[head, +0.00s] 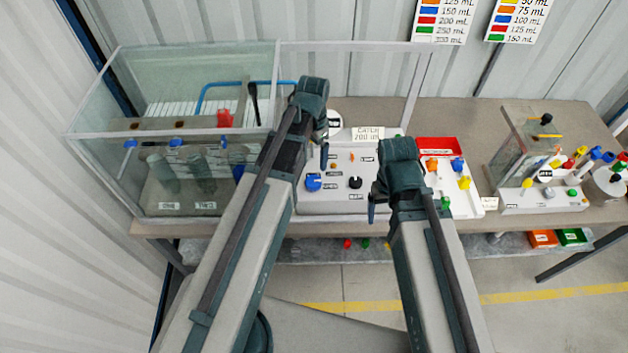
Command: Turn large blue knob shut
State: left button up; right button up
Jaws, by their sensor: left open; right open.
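The large blue knob (313,182) sits on the left part of a white control panel (340,205) on the bench. My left gripper (322,148) is above and beyond the knob in the picture, apart from it, with a dark finger pointing down. It is open and empty. My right gripper (376,200) is open and empty, in front of the panel's right part and to the right of the blue knob. Parts of both grippers are hidden by their own wrists. The knob's exact turn position is too small to tell.
A black knob (355,182) sits right of the blue one. A clear tank (100,95) stands at the left. A red tray (437,147) and a white tray (462,185) with coloured pieces lie to the right. A second clear apparatus (522,150) stands farther right.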

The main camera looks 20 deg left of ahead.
aim_at(313, 181)
pick_arm(q)
notch_tip(313, 181, down, 12)
jog(key=b, duration=1.1)
jog(key=shift+f+b, duration=0.25)
jog(key=shift+b, duration=0.1)
jog(key=shift+r, duration=0.1)
jog(key=c, duration=1.4)
